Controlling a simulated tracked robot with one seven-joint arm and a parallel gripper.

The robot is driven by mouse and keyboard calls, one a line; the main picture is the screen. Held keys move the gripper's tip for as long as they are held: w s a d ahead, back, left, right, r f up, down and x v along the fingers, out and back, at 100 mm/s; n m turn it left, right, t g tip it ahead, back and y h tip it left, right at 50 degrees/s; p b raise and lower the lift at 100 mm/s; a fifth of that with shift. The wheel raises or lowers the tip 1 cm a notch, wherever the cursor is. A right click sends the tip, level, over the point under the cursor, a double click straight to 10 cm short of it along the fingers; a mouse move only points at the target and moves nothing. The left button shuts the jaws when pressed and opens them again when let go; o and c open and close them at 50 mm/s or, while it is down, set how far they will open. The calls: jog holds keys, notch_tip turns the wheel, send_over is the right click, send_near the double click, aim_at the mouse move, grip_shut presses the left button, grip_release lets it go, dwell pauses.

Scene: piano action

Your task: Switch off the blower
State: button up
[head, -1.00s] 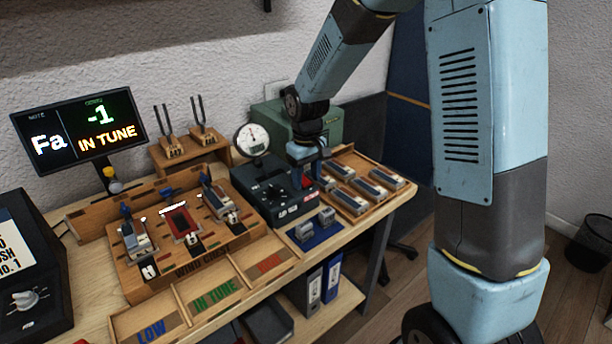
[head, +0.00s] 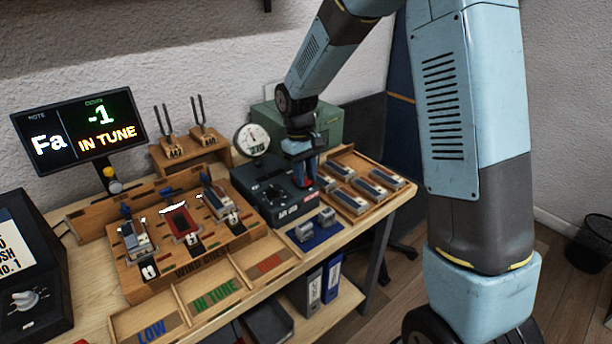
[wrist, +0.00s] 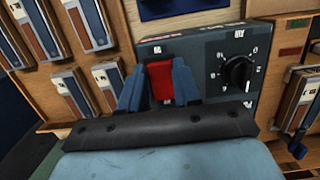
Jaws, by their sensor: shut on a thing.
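The blower's control box (head: 262,193) is a dark box on the bench with a round dial gauge (head: 252,140) behind it. In the wrist view the box (wrist: 205,45) shows a black rotary knob (wrist: 238,72) and a red rocker switch (wrist: 160,80). My gripper (wrist: 159,88) is shut on the red switch, with one blue finger on each side of it.
A tray of several reed blocks (head: 378,208) lies right of the box. The wind chest (head: 150,268) stands left. A blue mat (head: 322,236) with small blocks lies in front. The display (head: 80,130) reads Fa, -1, IN TUNE.

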jog(key=shift+w+a+g, duration=0.1)
jog(key=shift+g, duration=0.3)
jog(key=o, duration=1.1)
jog(key=shift+c, duration=0.2)
jog(key=shift+r, duration=0.1)
jog(key=v, duration=1.3)
jog(key=shift+w+a+r, duration=0.15)
jog(key=shift+a+r, duration=0.15)
jog(key=shift+a, duration=0.05)
